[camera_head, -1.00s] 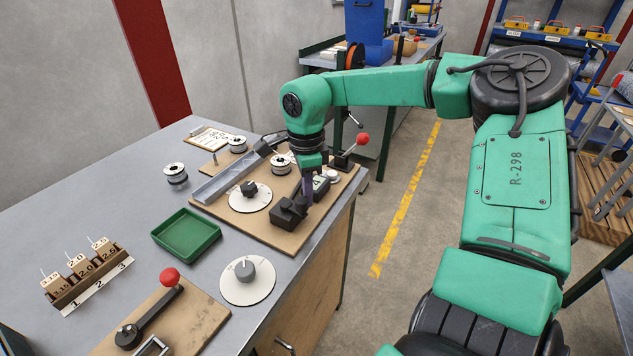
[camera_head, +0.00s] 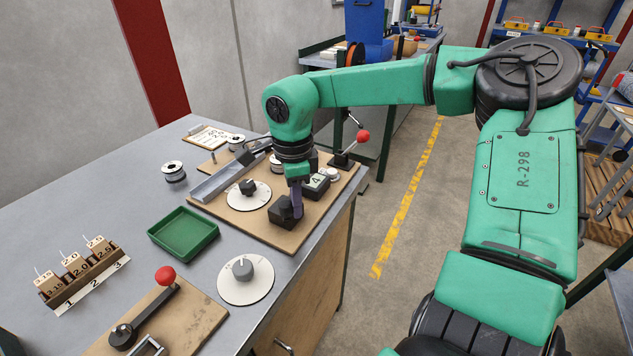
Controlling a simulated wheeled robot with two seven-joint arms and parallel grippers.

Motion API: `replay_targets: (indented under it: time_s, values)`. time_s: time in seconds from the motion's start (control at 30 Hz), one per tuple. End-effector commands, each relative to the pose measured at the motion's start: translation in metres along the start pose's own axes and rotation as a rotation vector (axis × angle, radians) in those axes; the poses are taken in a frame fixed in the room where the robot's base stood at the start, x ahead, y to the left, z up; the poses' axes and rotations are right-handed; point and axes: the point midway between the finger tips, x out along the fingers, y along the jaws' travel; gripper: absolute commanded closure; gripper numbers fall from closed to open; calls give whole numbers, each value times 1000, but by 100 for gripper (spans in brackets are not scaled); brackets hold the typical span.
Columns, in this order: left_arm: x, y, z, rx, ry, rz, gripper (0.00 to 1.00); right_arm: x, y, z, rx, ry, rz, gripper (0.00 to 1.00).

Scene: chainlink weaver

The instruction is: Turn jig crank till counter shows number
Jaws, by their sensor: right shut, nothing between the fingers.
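The jig is a wooden board (camera_head: 262,232) at the table's right edge. It carries a white dial with a black knob (camera_head: 248,188), a black block (camera_head: 281,213) and a small counter (camera_head: 316,184) that reads 4. A crank with a red ball (camera_head: 362,137) stands at the board's far right end. My right gripper (camera_head: 297,211) is shut and empty, pointing down beside the black block, between it and the counter. Whether it touches the block I cannot tell. The crank's ball is clear of the gripper. My left gripper is not in view.
A second board (camera_head: 190,318) at the front has another red-ball crank (camera_head: 165,276). Near it are a grey-knob dial (camera_head: 243,270), a green tray (camera_head: 183,234) and a numbered rack of tagged blocks (camera_head: 92,287). Spools stand behind. The left tabletop is clear.

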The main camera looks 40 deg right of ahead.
Motion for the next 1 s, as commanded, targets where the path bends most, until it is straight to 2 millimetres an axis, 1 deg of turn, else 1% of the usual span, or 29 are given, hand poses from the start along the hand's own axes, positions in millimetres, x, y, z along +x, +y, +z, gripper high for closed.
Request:
replay_targets:
  time_s: [0.03,0.33,0.53,0.67,0.7,0.77,0.8,0.87,0.9,0.97,1.0]
  values:
    - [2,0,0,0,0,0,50,1,1,2,-1,-3,-1,100]
    - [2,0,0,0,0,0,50,0,1,4,0,-2,-1,100]
    - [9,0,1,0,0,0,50,2,2,22,0,0,0,100]
    - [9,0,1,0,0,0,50,0,2,27,-1,-3,0,100]
    - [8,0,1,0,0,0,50,0,2,27,0,-3,0,92]
    - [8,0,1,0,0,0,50,0,2,26,0,-3,0,69]
    - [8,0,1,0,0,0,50,0,2,26,0,-3,-1,54]
    - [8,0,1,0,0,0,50,0,1,26,0,-3,-2,31]
    - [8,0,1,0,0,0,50,-1,1,26,1,-3,-3,22]
    - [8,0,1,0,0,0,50,-1,0,26,1,-3,-6,9]
    - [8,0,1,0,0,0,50,-1,0,26,2,-3,-7,0]
